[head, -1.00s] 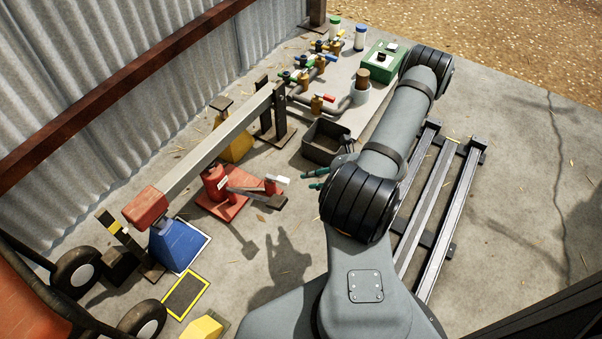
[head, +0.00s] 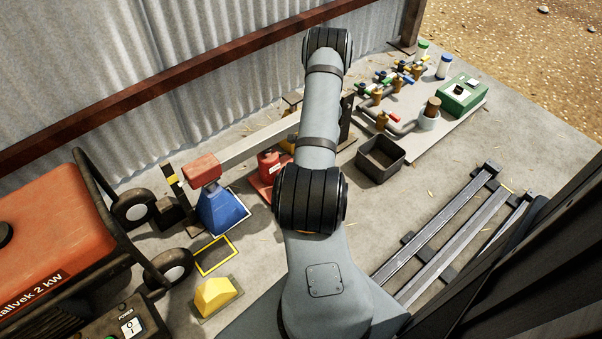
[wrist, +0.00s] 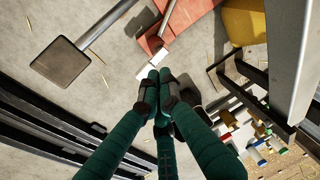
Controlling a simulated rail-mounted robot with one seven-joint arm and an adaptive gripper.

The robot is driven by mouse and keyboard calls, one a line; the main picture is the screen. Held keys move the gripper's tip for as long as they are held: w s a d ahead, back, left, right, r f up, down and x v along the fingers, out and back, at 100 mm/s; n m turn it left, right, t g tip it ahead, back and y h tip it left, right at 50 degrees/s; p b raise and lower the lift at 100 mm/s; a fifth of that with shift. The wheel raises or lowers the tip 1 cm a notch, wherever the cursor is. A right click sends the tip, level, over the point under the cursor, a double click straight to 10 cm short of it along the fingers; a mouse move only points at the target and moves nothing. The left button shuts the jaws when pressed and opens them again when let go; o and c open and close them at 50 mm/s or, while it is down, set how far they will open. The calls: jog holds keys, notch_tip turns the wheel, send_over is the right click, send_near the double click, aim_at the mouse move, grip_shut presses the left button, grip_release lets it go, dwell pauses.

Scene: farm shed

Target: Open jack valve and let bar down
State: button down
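The grey bar (head: 258,139) with a red end block (head: 202,169) runs above the blue stand (head: 222,213) towards a dark upright (head: 346,118). The red jack (head: 268,163) is partly hidden behind my arm in the head view. In the wrist view, its red base (wrist: 110,35) and a red part with a white tip (wrist: 149,71) lie just beyond my fingertips. My gripper (wrist: 160,74) has its green fingers together, with nothing visible between them. I cannot tell whether they touch the white tip. My gripper is hidden in the head view.
A grey rod with a square plate (wrist: 62,62) lies left of my fingers. A black bin (head: 380,158), a pipe board with several valves (head: 398,95) and metal rails (head: 450,235) are to the right. An orange generator (head: 60,240) and yellow block (head: 215,296) are left.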

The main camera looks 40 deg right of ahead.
jog(key=s+d+g+h, duration=0.1)
jog(key=s+d+h, duration=0.15)
jog(key=d, duration=0.35)
notch_tip(320, 180, down, 8)
jog(key=a+b, duration=0.1)
jog(key=b, duration=0.9)
jog(key=shift+s+f+n+b, duration=0.2)
jog(key=shift+s+n+b, duration=0.1)
jog(key=shift+s+b, duration=0.1)
jog(key=shift+a, duration=0.1)
